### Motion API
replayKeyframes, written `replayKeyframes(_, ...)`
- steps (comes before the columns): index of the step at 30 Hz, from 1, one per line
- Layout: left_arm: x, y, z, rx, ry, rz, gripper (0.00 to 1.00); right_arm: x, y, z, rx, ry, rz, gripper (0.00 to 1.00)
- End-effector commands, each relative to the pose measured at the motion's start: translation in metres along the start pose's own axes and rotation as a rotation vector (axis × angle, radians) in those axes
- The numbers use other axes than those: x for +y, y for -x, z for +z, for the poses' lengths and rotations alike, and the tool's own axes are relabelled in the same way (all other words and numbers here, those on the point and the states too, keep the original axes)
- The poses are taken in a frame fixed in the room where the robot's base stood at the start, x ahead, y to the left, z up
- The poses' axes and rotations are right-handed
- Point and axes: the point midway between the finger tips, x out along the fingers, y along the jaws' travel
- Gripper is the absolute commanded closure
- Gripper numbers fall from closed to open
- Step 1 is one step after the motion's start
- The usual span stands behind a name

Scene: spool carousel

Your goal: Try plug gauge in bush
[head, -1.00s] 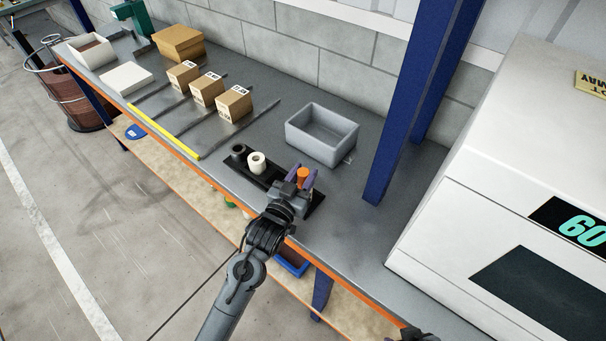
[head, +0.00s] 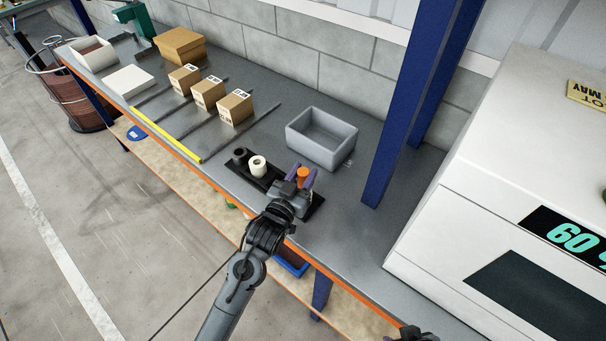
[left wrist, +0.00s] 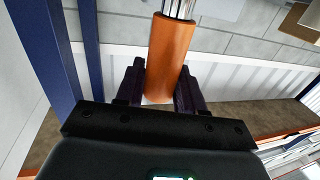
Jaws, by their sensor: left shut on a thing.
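The plug gauge (head: 303,173) has an orange handle, held between the purple fingers of my left gripper (head: 301,179) over the right end of a black tray (head: 274,184). In the left wrist view the orange handle (left wrist: 168,58) stands between the fingers (left wrist: 160,90), and a silver metal part (left wrist: 179,8) runs out of the top edge. A cream ring-shaped piece (head: 257,166) with a hole and a dark ring-shaped piece (head: 240,156) stand on the tray, left of my gripper. I cannot tell which is the bush.
A grey open bin (head: 322,138) stands behind the tray. A blue post (head: 408,115) and a white machine (head: 500,190) are to the right. Several cardboard boxes (head: 208,94), dark rails and a yellow strip (head: 166,134) lie left. The bench's orange front edge (head: 232,185) passes below my arm.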

Motion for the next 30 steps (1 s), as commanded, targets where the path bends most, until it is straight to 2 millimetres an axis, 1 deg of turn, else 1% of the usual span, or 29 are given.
replayKeyframes(1, 0.0, 0.0, -0.007, 0.003, 0.0, 0.0, 1.0, 0.0, 0.005, -0.002, 0.0, 0.0, 0.0, 0.57)
replayKeyframes(30, 0.0, 0.0, -0.056, 0.005, 0.0, 0.0, 1.0, 0.003, 0.05, -0.016, -0.001, 0.004, 0.004, 0.57)
